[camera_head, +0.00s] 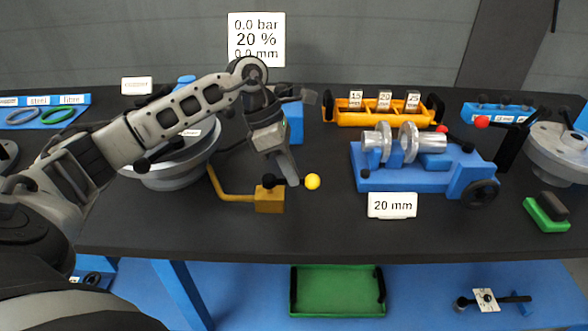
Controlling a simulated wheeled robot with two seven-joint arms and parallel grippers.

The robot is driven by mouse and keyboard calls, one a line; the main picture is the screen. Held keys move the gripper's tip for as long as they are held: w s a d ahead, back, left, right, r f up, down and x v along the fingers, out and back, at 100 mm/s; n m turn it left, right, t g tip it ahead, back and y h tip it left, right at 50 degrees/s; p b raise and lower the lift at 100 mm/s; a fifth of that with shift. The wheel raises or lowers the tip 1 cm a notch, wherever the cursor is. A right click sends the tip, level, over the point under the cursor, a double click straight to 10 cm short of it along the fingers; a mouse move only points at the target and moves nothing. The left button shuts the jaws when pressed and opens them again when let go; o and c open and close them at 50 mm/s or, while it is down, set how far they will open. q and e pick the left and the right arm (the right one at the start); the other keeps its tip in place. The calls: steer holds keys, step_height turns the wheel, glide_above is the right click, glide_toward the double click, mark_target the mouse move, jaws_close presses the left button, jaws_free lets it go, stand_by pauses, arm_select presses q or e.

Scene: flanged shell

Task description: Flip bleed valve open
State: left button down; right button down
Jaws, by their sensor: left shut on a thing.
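The bleed valve is a brass-coloured block (270,201) on the dark bench, with a bent pipe (234,197) running from its left side. Its dark lever with a yellow ball end (313,181) lies roughly level above the block, with the ball to the right. My left gripper (291,180) reaches down from above and is shut on the lever, just left of the yellow ball. The fingers hide part of the lever. My right gripper is not in view.
A grey flanged shell (172,168) stands left of the valve, partly behind my left arm. A sign (256,40) behind reads 0.0 bar, 20 %, 0.0 mm. A blue fixture (420,178) holds metal flanges to the right. The bench front near the valve is clear.

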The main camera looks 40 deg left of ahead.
arm_select(q)
steer(key=c, duration=1.5)
jaws_free()
steer(key=shift+o, duration=0.2)
steer(key=shift+r, duration=0.1)
steer(key=v, duration=1.6)
steer(key=shift+d, duration=0.1)
